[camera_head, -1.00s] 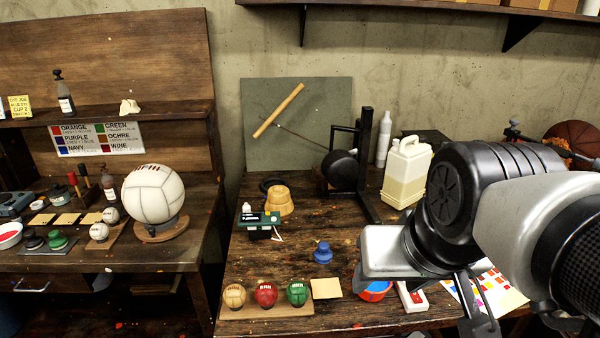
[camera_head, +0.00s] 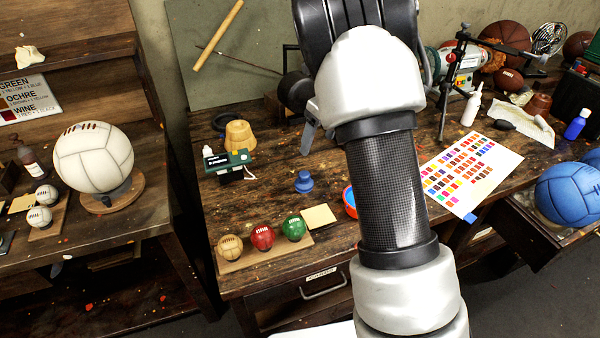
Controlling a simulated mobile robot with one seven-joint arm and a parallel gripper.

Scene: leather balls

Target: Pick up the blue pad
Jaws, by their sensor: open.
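The blue pad (camera_head: 304,182) is a small round blue piece with a knob on top. It stands upright on the wooden bench (camera_head: 275,205), behind a pale yellow note and left of my arm. My gripper (camera_head: 310,138) is mostly hidden behind my own arm. One grey finger shows above and slightly right of the pad in the picture, apart from it. The gripper is open, and I see nothing held in it.
A board (camera_head: 240,262) with tan, red and green small balls lies in front of the pad. A colour chart (camera_head: 462,172) lies right.

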